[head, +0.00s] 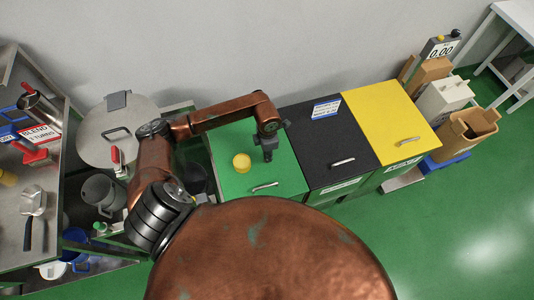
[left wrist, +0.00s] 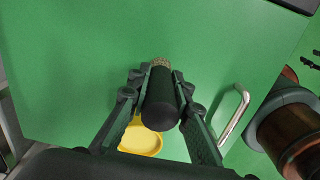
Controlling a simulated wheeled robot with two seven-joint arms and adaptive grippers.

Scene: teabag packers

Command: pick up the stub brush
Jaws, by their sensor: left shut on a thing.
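The stub brush (left wrist: 162,100) is a short black cylinder with tan bristles at its far end, seen in the left wrist view. My left gripper (left wrist: 160,92) is shut on it, one finger on each side. In the head view my left gripper (head: 267,146) points down over the green lid (head: 225,150), and the dark brush is hard to tell from the fingers there. I cannot tell whether the bristles touch the lid. My right gripper is not in view.
A yellow round object (head: 241,162) sits on the green lid just left of the gripper; it also shows in the left wrist view (left wrist: 142,140). A metal handle (head: 265,187) is at the lid's front. Black (head: 330,145) and yellow (head: 385,105) lids adjoin on the right.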

